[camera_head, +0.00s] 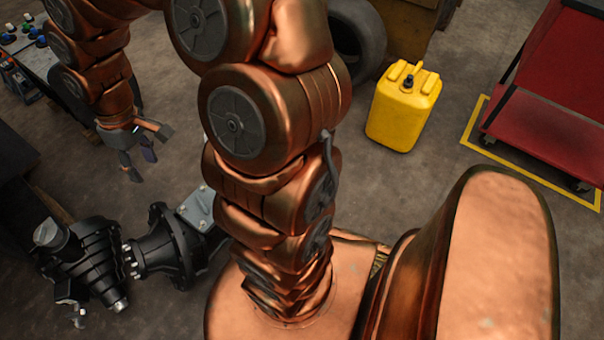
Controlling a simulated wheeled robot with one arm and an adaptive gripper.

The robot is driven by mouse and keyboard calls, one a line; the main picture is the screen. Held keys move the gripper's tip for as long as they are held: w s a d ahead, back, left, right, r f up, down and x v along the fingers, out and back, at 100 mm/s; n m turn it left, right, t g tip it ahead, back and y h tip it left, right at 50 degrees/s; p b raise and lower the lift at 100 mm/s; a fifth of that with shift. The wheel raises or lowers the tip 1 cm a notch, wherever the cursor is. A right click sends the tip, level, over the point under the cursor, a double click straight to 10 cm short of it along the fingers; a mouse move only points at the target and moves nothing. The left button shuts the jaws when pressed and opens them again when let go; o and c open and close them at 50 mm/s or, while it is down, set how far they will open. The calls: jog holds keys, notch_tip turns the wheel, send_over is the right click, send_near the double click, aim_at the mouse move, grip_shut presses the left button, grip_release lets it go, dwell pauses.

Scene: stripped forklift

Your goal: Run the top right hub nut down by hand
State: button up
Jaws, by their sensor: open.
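A black drive axle lies on the floor at the lower left, with a ribbed housing (92,268) and a flanged hub part (163,246). Several small bright studs or nuts (131,262) show in a row at the joint between them. They are too small to tell which one is the top right hub nut, or whether any nut is loose. My gripper (140,162) hangs above and behind the axle in the picture, fingers pointing down. Its fingers are apart, no object shows between them, and it appears clear of the axle. My arm hides the axle's right end.
A workbench (38,58) with small coloured parts stands at the upper left. A dark bench edge (15,165) is at the left. A yellow canister (403,107), a tyre (357,38) and a red cart (560,90) stand beyond my arm. Bare floor lies between canister and cart.

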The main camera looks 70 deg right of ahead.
jog(key=w+d+f+m+t+b, duration=0.1)
jog(key=w+d+f+b, duration=0.4)
jog(key=d+f, duration=0.5)
jog(key=w+d+f+t+b, duration=0.1)
jog(key=w+d+f+b, duration=0.35)
jog(key=d+f, duration=0.6)
jog(key=s+d+f+m+b, duration=0.1)
jog(key=d+f+b, duration=0.1)
jog(key=d+f, duration=0.35)
jog(key=s+d+f+b, duration=0.1)
jog(key=d+f+b, duration=0.1)
jog(key=f, duration=0.6)
jog(key=s+d+f+m+g+h+b, duration=0.15)
jog(key=s+d+f+b, duration=0.25)
jog(key=s+d+f, duration=0.75)
jog(key=s+d+f+m+g+h+b, duration=0.15)
jog(key=s+d+f+b, duration=0.25)
jog(key=s+d+f, duration=0.95)
jog(key=shift+n+h, duration=0.3)
jog(key=shift+w+a+f+b, duration=0.3)
jog(key=shift+a+f+b, duration=0.35)
jog(key=shift+f, duration=0.85)
jog(key=shift+w+a+f+b, duration=0.35)
jog(key=shift+f+b, duration=0.45)
jog(key=shift+f, duration=0.65)
jog(key=shift+w+a+f+b, duration=0.25)
jog(key=shift+a+f+b, duration=0.4)
jog(key=shift+f, duration=0.85)
jog(key=shift+d, duration=0.15)
jog(key=shift+c, duration=0.3)
